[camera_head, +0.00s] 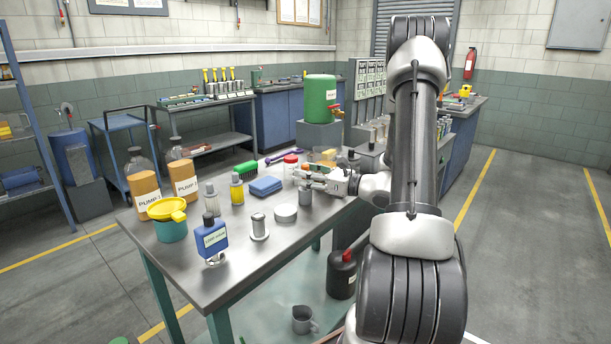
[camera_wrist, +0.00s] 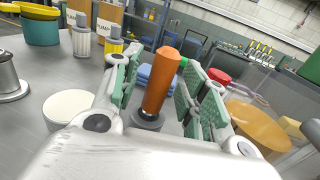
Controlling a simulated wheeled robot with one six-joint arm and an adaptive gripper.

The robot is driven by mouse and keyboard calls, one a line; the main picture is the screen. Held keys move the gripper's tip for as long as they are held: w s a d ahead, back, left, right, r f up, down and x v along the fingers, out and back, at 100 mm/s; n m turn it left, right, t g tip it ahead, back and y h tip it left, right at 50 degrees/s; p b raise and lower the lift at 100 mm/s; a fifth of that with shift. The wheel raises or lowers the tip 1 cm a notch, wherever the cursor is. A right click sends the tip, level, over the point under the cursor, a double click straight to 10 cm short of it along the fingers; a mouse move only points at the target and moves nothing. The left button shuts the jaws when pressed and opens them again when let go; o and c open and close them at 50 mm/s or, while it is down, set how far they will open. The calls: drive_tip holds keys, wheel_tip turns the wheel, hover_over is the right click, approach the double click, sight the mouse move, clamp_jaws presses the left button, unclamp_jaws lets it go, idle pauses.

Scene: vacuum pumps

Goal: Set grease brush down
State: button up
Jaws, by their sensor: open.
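The grease brush shows in the wrist view as an orange handle (camera_wrist: 161,82), roughly upright and leaning slightly, with a dark round piece (camera_wrist: 148,119) at its foot. My gripper (camera_wrist: 158,85) is open, with a green-padded finger on each side of the handle. Gaps show between the handle and both pads. In the head view my gripper (camera_head: 312,180) is low over the right part of the metal table (camera_head: 215,280). A small grey cup (camera_head: 305,198) stands just below it. The brush's lower end is hidden, so I cannot tell whether it stands in that cup.
A round pale tin (camera_head: 285,213), a red-lidded jar (camera_head: 290,165) and folded blue cloths (camera_head: 265,186) stand close by. Pump bottles (camera_head: 184,180), a blue bottle (camera_head: 211,238) and a yellow funnel (camera_head: 167,209) are farther left.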

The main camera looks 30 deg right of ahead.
drive_tip(key=v, duration=1.1)
drive_tip(key=shift+s, duration=0.2)
drive_tip(key=shift+d, duration=0.1)
clamp_jaws()
idle(0.9)
